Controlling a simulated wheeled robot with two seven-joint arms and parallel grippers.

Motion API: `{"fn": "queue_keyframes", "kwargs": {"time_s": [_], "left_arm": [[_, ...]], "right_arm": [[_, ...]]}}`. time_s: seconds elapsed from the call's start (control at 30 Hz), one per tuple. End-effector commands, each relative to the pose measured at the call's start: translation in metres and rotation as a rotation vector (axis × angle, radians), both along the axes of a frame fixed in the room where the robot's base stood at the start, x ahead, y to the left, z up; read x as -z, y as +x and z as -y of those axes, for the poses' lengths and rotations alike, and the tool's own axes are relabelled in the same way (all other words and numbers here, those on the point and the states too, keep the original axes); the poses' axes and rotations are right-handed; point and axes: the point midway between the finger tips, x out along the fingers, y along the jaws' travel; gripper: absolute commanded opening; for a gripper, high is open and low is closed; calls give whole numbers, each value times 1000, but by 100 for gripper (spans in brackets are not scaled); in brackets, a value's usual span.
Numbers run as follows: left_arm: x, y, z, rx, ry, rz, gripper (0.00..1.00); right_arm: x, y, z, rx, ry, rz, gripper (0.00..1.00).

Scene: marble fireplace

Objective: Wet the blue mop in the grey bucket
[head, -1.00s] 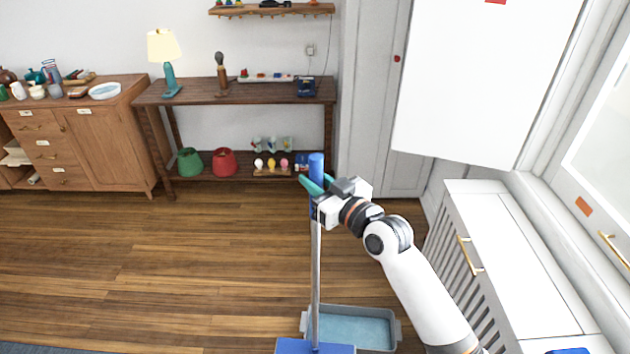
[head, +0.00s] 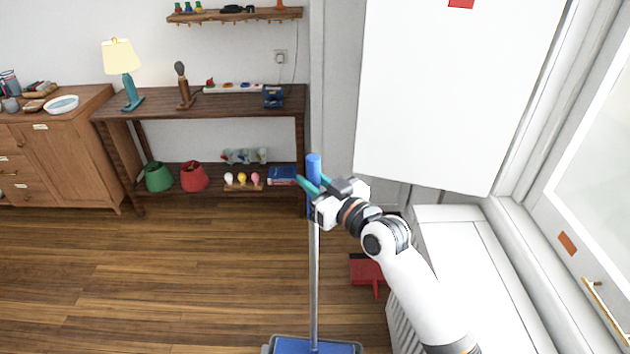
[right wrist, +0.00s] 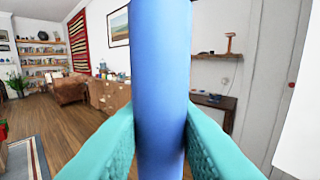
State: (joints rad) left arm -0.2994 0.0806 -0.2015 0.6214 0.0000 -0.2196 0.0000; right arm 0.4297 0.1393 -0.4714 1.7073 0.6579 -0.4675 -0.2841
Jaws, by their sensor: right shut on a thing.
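The mop stands upright, with a blue grip (head: 314,172), a long grey pole (head: 314,275) and a blue head (head: 305,347) at the bottom edge of the head view. My right gripper (head: 314,187) is shut on the blue grip near its top. In the right wrist view the blue grip (right wrist: 160,80) stands between the teal fingers. A grey rim (head: 267,348), which looks like the bucket's, shows around the mop head. Most of the bucket is hidden or cut off, so I cannot tell whether the head is inside or above it. My left gripper is not in view.
A red dustpan (head: 366,270) is on the floor right of the pole. A wooden console table (head: 215,101) with a lamp (head: 122,72) is at the back wall. The wooden floor (head: 170,275) at left is clear.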

Motion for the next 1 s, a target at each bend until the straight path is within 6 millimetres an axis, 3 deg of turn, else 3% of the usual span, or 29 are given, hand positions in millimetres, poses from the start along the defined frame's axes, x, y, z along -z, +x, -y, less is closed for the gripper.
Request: {"fn": "queue_keyframes", "kwargs": {"time_s": [0.27,1.0], "left_arm": [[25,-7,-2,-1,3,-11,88],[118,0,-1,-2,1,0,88]], "right_arm": [[26,0,0,0,3,2,0],[133,0,0,1,0,4,0]]}}
